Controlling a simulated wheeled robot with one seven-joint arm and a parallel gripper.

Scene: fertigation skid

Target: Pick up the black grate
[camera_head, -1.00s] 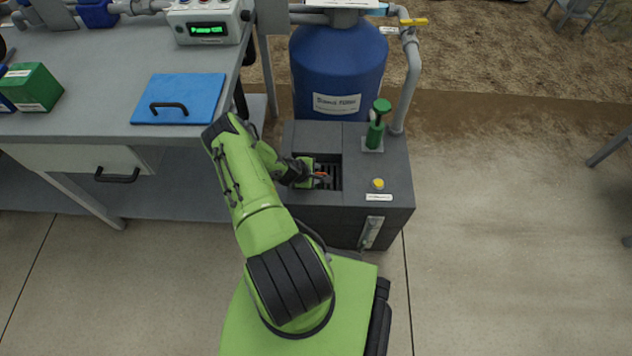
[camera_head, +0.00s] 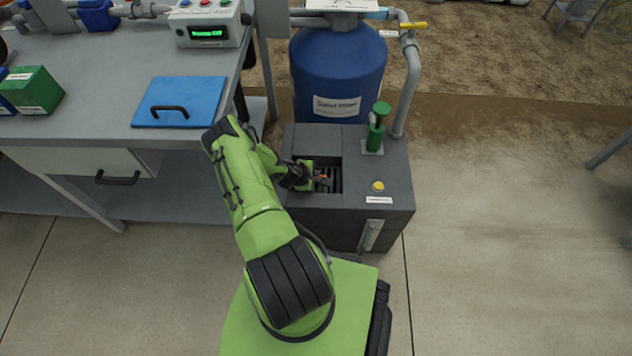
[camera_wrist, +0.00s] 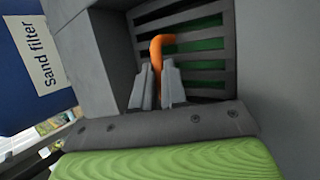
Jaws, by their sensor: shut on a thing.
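The black grate (camera_wrist: 205,62) is a dark slatted panel in the square opening on top of the dark grey box; green shows between its slats. In the head view the grate (camera_head: 335,184) is partly hidden by my gripper. An orange handle (camera_wrist: 157,48) stands up from the grate. My gripper (camera_wrist: 158,72) has its two grey fingers closed around this orange handle; in the head view my gripper (camera_head: 318,178) reaches into the opening from the left. I cannot tell whether the grate is raised from its seat.
The grey box (camera_head: 392,200) has a green-knobbed valve (camera_head: 377,130) and a yellow button (camera_head: 378,186) right of the opening. A blue sand filter tank (camera_head: 340,70) stands behind. A bench (camera_head: 95,110) with a blue lid (camera_head: 180,98) is left. Floor at right is clear.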

